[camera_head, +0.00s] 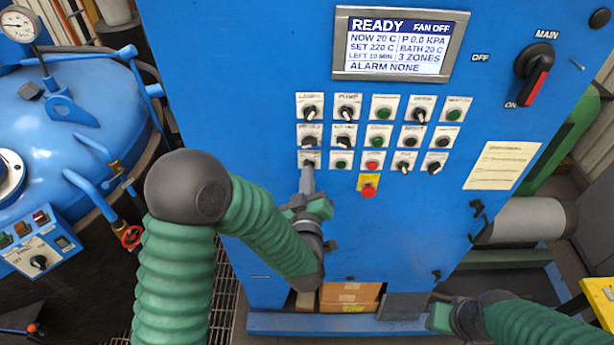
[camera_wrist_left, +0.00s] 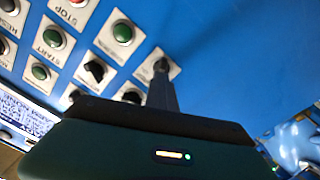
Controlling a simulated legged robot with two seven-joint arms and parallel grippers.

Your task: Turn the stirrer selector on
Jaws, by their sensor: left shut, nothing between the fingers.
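The blue control panel (camera_head: 400,235) faces me with rows of labelled buttons and selectors. My left gripper (camera_head: 308,168) is shut and empty, with its fingertips at the bottom-left control (camera_head: 309,153) of the group. In the left wrist view the shut fingers (camera_wrist_left: 162,72) reach to a dark knob on a pale label plate (camera_wrist_left: 173,69). They cover part of it, and I cannot tell if they touch it. I cannot read which label says stirrer. My right gripper (camera_head: 440,317) is low at the right, and its fingers are not clear.
The screen (camera_head: 400,43) reads READY, FAN OFF and ALARM NONE. A red button on a yellow plate (camera_head: 369,187) sits below the group. A blue vessel (camera_head: 75,110) stands at the left.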

